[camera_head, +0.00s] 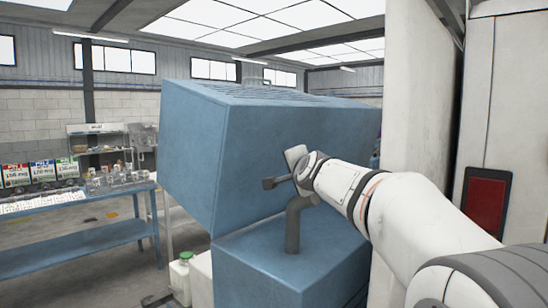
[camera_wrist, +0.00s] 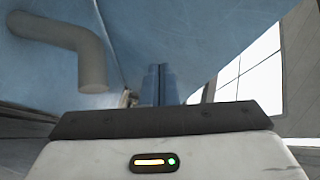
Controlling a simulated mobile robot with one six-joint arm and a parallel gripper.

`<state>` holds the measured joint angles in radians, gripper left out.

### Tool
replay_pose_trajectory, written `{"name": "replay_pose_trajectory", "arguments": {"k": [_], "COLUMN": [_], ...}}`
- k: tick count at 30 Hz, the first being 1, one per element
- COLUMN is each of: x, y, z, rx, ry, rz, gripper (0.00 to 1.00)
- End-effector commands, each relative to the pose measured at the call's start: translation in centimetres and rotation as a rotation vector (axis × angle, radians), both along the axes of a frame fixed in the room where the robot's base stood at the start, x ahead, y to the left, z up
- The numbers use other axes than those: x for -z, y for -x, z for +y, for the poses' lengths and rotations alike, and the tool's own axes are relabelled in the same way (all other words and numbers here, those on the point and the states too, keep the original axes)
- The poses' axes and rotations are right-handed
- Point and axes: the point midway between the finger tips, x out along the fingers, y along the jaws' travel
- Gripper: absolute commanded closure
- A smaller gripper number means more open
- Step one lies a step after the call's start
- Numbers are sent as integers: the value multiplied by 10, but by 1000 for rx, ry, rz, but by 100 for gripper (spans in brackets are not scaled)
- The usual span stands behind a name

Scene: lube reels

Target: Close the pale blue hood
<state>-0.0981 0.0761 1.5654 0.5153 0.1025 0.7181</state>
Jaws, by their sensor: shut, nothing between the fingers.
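The pale blue hood (camera_head: 265,140) is a large boxy cover with a slatted top. It sits tilted over a blue lower box (camera_head: 300,262), its left part raised and overhanging. A bent grey pipe (camera_head: 293,225) rises from the lower box in front of the hood; it also shows in the wrist view (camera_wrist: 88,50). My gripper (camera_head: 283,178) is in front of the hood's near face, just above the pipe. In the wrist view its fingers (camera_wrist: 159,84) are together and empty, with blue surface behind them. Whether they touch the hood cannot be told.
A blue workbench (camera_head: 80,210) with small items stands at the left. A white bottle with a green cap (camera_head: 182,275) stands low beside the lower box. A white column (camera_head: 425,90) is close at the right. Open floor lies between bench and box.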

Motion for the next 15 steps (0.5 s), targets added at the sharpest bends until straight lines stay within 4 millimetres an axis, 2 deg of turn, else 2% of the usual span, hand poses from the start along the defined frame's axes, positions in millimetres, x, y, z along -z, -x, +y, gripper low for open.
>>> {"name": "replay_pose_trajectory", "arguments": {"k": [1,3,6,9,15], "x": [7,0,-7,-11,-17], "y": [-27,-55,-84,-101,-115], "z": [4,4,4,3,1], "rx": [29,68,110,134,153], "ry": [-90,-216,-367,-471,-548], "rz": [-51,-121,-205,-262,-303], "gripper": [100,100,100,100,100]}}
